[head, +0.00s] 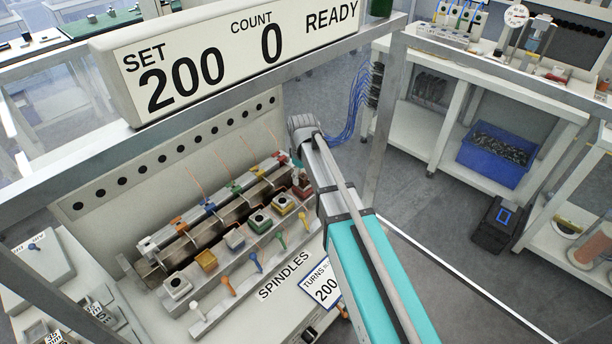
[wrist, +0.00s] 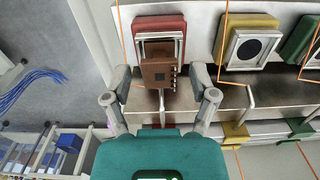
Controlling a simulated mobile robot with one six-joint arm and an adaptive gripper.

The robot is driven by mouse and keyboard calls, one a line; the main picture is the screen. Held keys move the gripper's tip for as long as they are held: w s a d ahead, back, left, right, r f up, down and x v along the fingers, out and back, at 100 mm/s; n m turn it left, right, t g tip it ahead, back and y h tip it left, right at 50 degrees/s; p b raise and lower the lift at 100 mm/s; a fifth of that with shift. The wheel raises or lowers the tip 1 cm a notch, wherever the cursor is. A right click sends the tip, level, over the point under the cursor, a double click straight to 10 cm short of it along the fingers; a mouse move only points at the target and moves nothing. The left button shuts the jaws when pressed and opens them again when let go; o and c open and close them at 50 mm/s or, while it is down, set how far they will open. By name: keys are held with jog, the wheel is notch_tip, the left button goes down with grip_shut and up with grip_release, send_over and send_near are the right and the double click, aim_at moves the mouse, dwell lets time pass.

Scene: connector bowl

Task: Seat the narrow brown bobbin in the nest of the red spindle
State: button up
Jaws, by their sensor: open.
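The red spindle (wrist: 172,20) is at the top of the wrist view, a red block with a silver frame. The narrow brown bobbin (wrist: 157,73) lies over the lower part of that frame, slightly turned. I cannot tell if it is down inside the nest. My gripper (wrist: 159,78) is open, with one finger on each side of the bobbin and gaps showing beside it. In the head view the red spindle (head: 302,187) is at the right end of the row, partly hidden by my arm; the bobbin cannot be made out there.
A yellow spindle (wrist: 250,48) and a green one stand to the right of the red spindle in the wrist view. Thin orange wires run close by. In the head view a sign beam (head: 240,84) crosses above the machine. Open floor (head: 400,185) lies to the right.

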aim_at(304, 177)
notch_tip(304, 177, up, 12)
jog(key=p, duration=1.1)
jog(key=shift+f, duration=0.15)
dwell(0.5)
jog(key=s+d+m, duration=0.9)
jog(key=s+d, duration=0.6)
jog(key=s, duration=0.2)
jog(key=shift+s+d, duration=0.3)
jog(key=shift+s, duration=0.1)
jog(key=shift+f, duration=0.2)
jog(key=shift+c, duration=0.2)
